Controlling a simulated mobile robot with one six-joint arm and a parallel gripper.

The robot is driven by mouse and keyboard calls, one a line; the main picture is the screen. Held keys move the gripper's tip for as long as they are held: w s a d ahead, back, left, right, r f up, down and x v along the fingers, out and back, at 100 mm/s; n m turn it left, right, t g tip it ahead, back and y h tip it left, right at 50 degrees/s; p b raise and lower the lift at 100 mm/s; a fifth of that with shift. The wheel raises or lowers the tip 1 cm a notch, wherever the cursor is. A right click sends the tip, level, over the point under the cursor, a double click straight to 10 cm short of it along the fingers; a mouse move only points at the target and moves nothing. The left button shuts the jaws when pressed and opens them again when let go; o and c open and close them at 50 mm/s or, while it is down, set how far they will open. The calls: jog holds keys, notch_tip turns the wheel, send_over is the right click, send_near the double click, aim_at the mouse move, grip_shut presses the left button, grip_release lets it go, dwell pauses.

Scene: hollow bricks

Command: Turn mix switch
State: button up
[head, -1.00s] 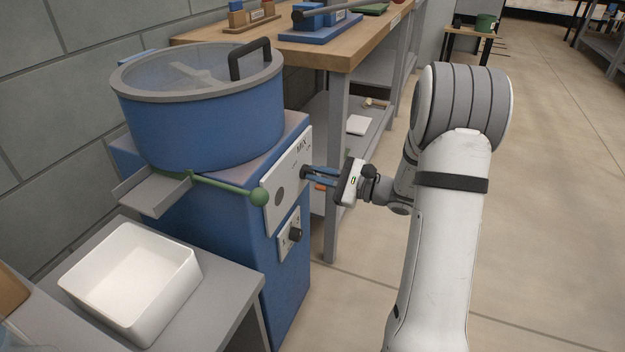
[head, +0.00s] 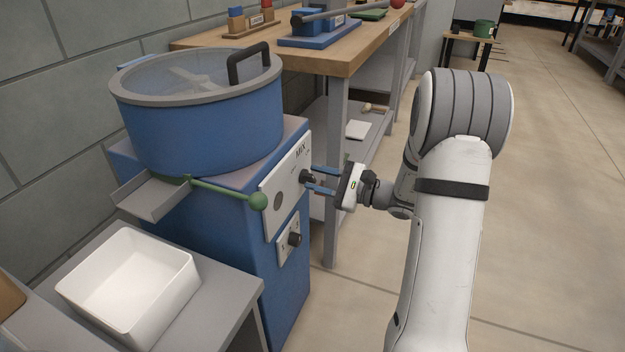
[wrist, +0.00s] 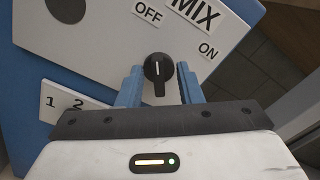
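My gripper (head: 309,178) is open. Its two blue fingers stand on either side of the knob, with a gap visible on both sides in the wrist view. The panel (head: 284,178) is on the front of a blue mixer (head: 205,125) with a clear lid.
A second black knob (head: 294,239) on a numbered plate sits below the panel. A white bin (head: 128,285) stands on a grey table at front left. A wooden workbench (head: 345,60) is behind.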

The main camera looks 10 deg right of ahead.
jog(key=shift+s, duration=0.1)
jog(key=p+v, duration=0.2)
jog(key=v, duration=0.5)
jog(key=shift+s+d+p, duration=0.2)
jog(key=shift+d+p, duration=0.1)
jog(key=s+a+r+n+g+h+p, duration=0.2)
jog(key=s+a+r+n+g+p, duration=0.35)
jog(key=s+r+p, duration=0.35)
jog(key=s+a+r+n+g+h+p, duration=0.2)
jog(key=s+a+r+n+g+p, duration=0.25)
jog(key=a+r+p, duration=0.45)
jog(key=s+d+r+n+h+p, duration=0.2)
jog(key=s+r+h+p, duration=0.1)
jog(key=r+p, duration=0.2)
jog(key=s+d+r+n+t+h+p, duration=0.1)
jog(key=s+d+r+n+h+p, duration=0.1)
jog(key=r+p, duration=0.4)
jog(key=s+d+r+n+t+h+p, duration=0.1)
jog(key=s+r+n+h+p, duration=0.3)
jog(key=r, duration=0.6)
jog(key=shift+s+d+r+h+p, duration=0.35)
jog(key=shift+d+h+p, duration=0.15)
jog(key=shift+h+p, duration=0.35)
